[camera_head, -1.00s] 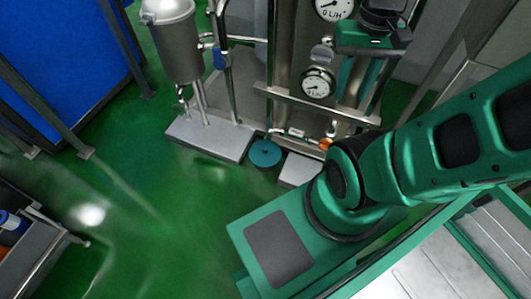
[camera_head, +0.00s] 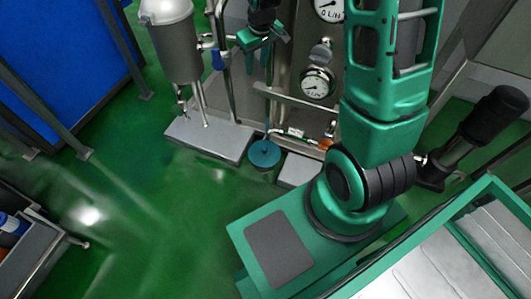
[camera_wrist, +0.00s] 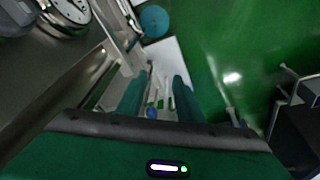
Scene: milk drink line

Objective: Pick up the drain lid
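The drain lid appears to be the round teal disc (camera_head: 265,154) low at the floor, beside the metal base plate and below the steel machine. It also shows at the top of the wrist view (camera_wrist: 154,20). My gripper (camera_head: 260,66) is high above and apart from the disc, in front of the steel panel and near the standing pipe. In the wrist view its two teal fingers (camera_wrist: 160,78) are spread, with nothing held between them. The disc lies beyond the fingertips there.
A steel tank (camera_head: 175,45) on thin legs stands over a metal base plate (camera_head: 210,138). Gauges (camera_head: 317,82), a rail and pipes project from the machine near the disc. A dark cart (camera_head: 25,235) is at lower left. Green floor (camera_head: 150,205) left of the disc is clear.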

